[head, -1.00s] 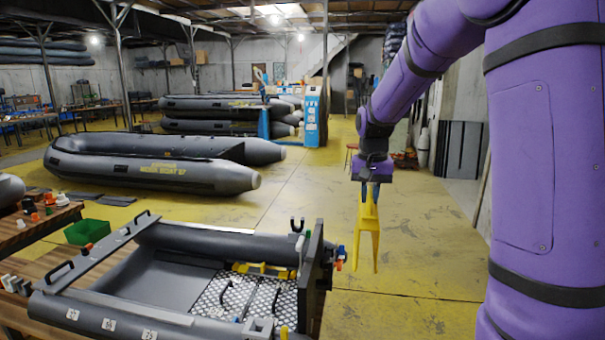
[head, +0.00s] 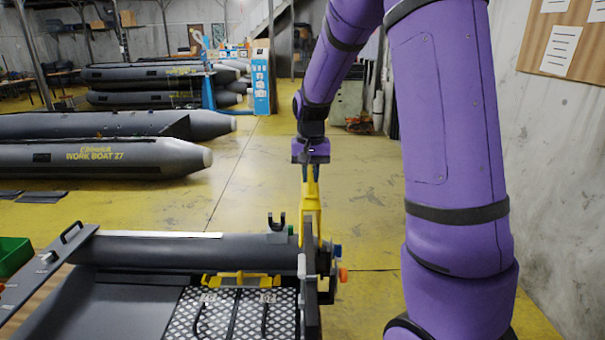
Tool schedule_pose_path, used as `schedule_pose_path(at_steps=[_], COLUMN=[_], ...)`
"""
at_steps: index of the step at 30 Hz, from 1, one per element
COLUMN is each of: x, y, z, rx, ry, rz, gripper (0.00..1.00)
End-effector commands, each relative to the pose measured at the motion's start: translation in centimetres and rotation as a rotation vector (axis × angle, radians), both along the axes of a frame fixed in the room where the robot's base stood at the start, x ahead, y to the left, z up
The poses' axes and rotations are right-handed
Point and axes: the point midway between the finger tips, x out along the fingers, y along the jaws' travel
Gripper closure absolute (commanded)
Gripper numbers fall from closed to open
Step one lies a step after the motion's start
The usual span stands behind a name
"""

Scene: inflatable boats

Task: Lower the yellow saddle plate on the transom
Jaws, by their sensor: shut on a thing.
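The yellow saddle plate (head: 312,198) hangs upright from my gripper (head: 310,170), which is shut on its top. The boat's transom (head: 311,290) is the dark upright board at the right end of the grey boat (head: 185,250). In the head view the plate's lower part overlaps the transom's far upper end.
Orange and blue knobs (head: 343,275) stick out right of the transom. A black forked holder (head: 277,222) stands on the near boat's tube. A yellow bracket (head: 240,279) lies by the perforated floor (head: 215,318).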

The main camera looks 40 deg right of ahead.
Motion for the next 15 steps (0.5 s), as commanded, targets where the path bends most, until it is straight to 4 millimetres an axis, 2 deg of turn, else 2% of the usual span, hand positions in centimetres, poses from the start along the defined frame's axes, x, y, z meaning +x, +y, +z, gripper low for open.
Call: schedule_pose_path(at_steps=[15], x=[-0.1], y=[0.0], z=[-3.6], rx=[0.0], ry=[0.001], rz=[-0.001], gripper=[1.0])
